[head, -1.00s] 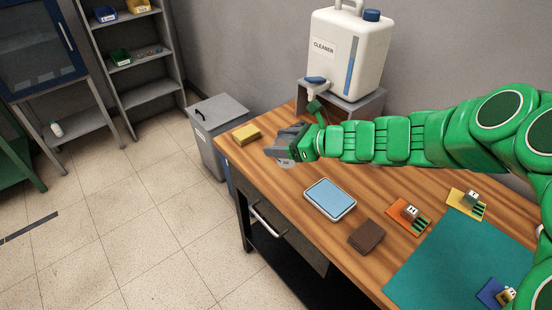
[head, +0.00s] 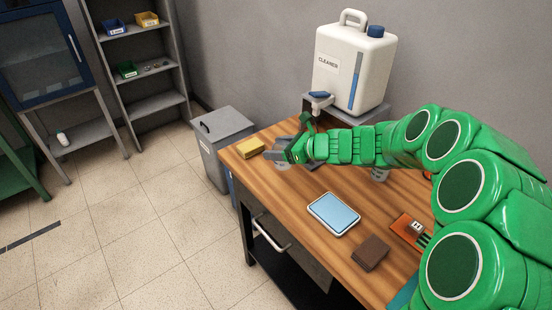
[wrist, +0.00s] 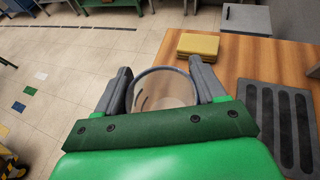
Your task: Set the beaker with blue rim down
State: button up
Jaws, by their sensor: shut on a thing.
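My gripper (head: 274,153) is shut on a clear glass beaker (head: 283,165), at the far left end of the wooden table (head: 285,205). In the wrist view, the beaker (wrist: 163,90) stands between the two grey fingers of my gripper (wrist: 162,84), its round mouth showing. A second clear vessel (head: 379,174) shows partly below my arm.
A yellow sponge (head: 250,148) lies just beyond my gripper, near the table's edge. A dark slotted mat (wrist: 278,125) is to the right in the wrist view. A cleaner jug (head: 352,65) stands behind. A blue-topped tray (head: 333,213) and brown cloth (head: 370,252) lie nearer.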

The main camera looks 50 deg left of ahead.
jog(key=shift+w+a+f, duration=0.3)
jog(key=shift+a+f, duration=0.25)
jog(key=shift+f, duration=0.2)
jog(key=shift+w+a+f, duration=0.25)
jog(key=shift+a+f, duration=0.3)
jog(key=shift+f, duration=0.25)
jog(key=shift+w+a+f, duration=0.3)
jog(key=shift+a+f, duration=0.25)
jog(key=shift+f, duration=1.7)
jog(key=o, duration=1)
jog(key=shift+f, duration=0.1)
jog(key=shift+w+d+r, duration=0.2)
jog(key=shift+d+r, duration=0.05)
jog(key=shift+v, duration=5.7)
